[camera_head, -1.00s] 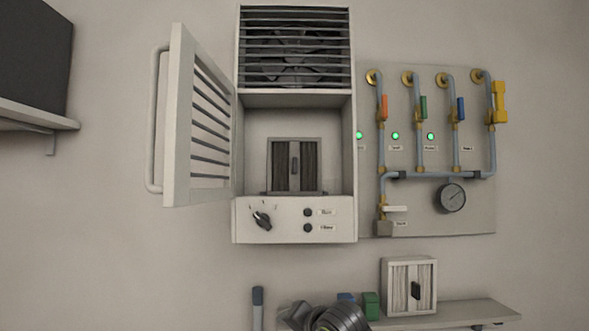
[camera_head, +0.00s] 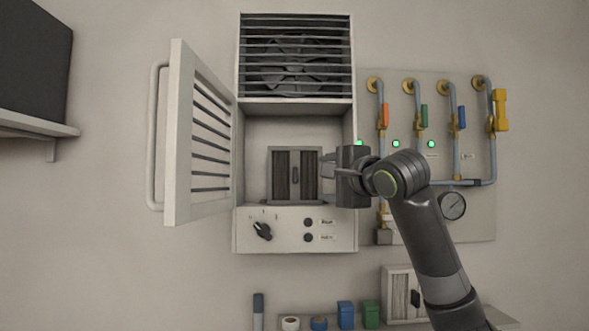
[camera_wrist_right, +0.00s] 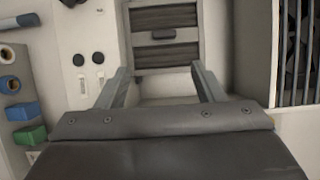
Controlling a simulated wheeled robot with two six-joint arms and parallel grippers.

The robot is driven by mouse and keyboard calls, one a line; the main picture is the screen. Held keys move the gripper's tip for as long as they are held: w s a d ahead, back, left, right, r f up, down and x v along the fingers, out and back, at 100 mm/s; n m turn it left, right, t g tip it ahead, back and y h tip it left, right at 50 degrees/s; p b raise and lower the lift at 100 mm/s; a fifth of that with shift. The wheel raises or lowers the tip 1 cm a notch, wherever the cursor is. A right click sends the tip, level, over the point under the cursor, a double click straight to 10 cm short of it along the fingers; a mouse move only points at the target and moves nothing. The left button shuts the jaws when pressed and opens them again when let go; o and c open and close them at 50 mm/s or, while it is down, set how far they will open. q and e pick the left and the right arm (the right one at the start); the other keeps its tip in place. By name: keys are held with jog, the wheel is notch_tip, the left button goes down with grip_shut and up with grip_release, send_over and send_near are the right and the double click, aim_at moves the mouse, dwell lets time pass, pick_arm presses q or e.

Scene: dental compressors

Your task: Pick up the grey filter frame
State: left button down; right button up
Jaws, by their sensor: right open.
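The grey filter frame (camera_head: 282,176), with dark pleated panels and a small dark handle in its middle, stands upright inside the open cabinet (camera_head: 240,225). My right gripper (camera_head: 326,170) is at the cabinet's right side, its fingers pointing left toward the frame. In the right wrist view the frame (camera_wrist_right: 165,55) lies ahead of the two open fingers (camera_wrist_right: 160,75), with its handle between their lines. The gripper is open and empty; I cannot tell whether the fingertips touch the frame. My left gripper is not in view.
The louvred cabinet door (camera_head: 180,140) stands open to the left. Pipes with coloured valves and a gauge (camera_head: 452,205) are on the wall panel at right. Below, a shelf holds a white-framed filter (camera_head: 398,295), a blue block (camera_head: 346,315), a green block (camera_head: 370,314) and rolls.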

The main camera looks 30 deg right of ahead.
jog(key=p, duration=0.4)
send_near(311, 178)
jog(key=w+a, duration=0.3)
jog(key=a, duration=0.1)
jog(key=w+p, duration=0.2)
jog(key=w+r+p, duration=0.1)
jog(key=w+p, duration=0.1)
jog(key=w, duration=0.1)
jog(key=shift+d+p, duration=0.2)
jog(key=shift+p, duration=0.1)
jog(key=shift+w+d+f, duration=0.1)
jog(key=shift+w+f, duration=0.1)
jog(key=shift+w, duration=0.3)
jog(key=c, duration=1.2)
